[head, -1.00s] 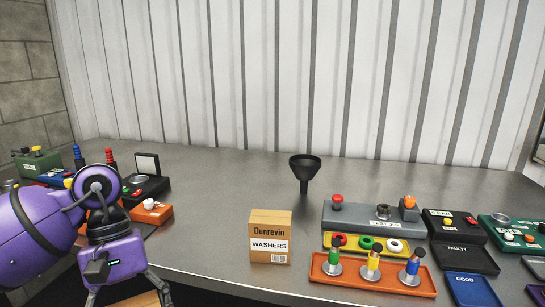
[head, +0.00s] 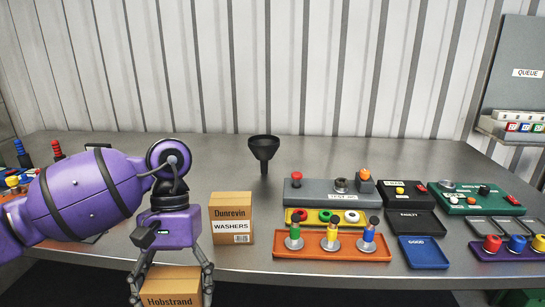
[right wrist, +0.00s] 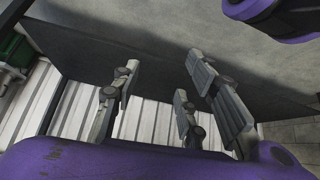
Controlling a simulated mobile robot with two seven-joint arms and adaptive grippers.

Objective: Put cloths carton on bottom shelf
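My left gripper (head: 172,278) points down with its fingers on either side of a brown carton (head: 170,287). The carton's upper print reads "Hobstrand"; the rest of its front is cut off by the lower picture edge, so I cannot read what it holds. It hangs at the near side of the workbench's front edge. My right gripper (right wrist: 160,88) shows in the right wrist view with its fingers apart and nothing between them. No bottom shelf can be made out.
A "Washers" carton (head: 231,218) stands on the grey workbench (head: 330,160) just right of my left gripper. A black funnel (head: 264,150) stands behind it. An orange tray (head: 332,252), a blue tray (head: 424,254) and button panels fill the right. A grey queue rack (head: 520,75) hangs at far right.

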